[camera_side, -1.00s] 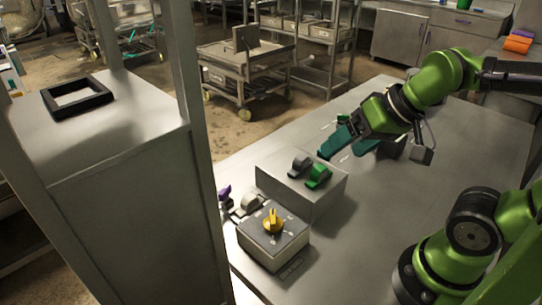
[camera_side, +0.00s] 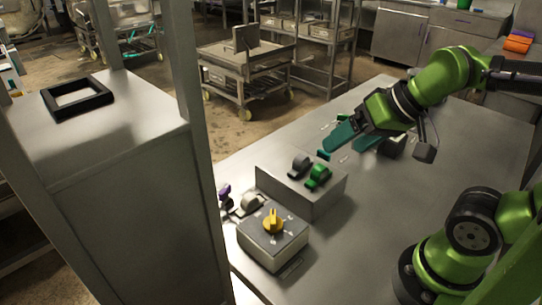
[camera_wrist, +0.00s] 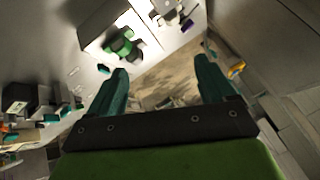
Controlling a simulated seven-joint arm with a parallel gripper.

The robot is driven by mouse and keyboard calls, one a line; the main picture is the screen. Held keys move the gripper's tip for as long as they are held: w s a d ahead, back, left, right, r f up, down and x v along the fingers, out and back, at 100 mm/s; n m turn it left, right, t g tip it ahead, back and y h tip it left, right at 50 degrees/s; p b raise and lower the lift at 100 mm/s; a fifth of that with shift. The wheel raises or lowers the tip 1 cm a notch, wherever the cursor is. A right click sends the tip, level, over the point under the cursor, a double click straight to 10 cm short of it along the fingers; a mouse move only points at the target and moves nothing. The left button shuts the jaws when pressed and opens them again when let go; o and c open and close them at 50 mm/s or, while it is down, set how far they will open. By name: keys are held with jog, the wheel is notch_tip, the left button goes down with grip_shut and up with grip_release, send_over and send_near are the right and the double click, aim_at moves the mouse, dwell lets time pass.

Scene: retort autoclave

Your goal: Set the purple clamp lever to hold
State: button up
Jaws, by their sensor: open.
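The purple clamp lever (camera_side: 224,192) stands at the left edge of the table, partly hidden by the metal cabinet. Its purple part shows in the wrist view (camera_wrist: 187,26) near the top. What its setting is I cannot tell. My gripper (camera_side: 340,149) is over the table behind the grey switch box, well to the right of the purple lever and apart from it. In the wrist view my gripper (camera_wrist: 162,66) has its two teal fingers spread wide, with nothing between them.
A grey box (camera_side: 310,200) carries a grey lever (camera_side: 299,166) and a green lever (camera_side: 318,176). A box with a yellow knob (camera_side: 273,222) stands in front. A pale lever (camera_side: 250,203) sits beside the purple one. The tall cabinet (camera_side: 120,190) borders the left. The table's right middle is clear.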

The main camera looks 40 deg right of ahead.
jog(key=shift+c, duration=0.8)
jog(key=shift+a+f, duration=0.2)
jog(key=shift+f, duration=0.1)
jog(key=shift+c, duration=1.3)
jog(key=w, duration=0.1)
jog(key=g, duration=0.1)
jog(key=w+a, duration=0.1)
jog(key=shift+w+f+n, duration=0.3)
jog(key=shift+f, duration=0.1)
jog(key=c, duration=0.4)
jog(key=shift+o, duration=0.2)
jog(key=m+g+h, duration=0.2)
jog(key=m+g, duration=0.4)
jog(key=m, duration=0.5)
send_over(225, 189)
notch_tip(225, 189, down, 3)
notch_tip(225, 189, down, 16)
jog(key=shift+n, duration=0.3)
grip_shut()
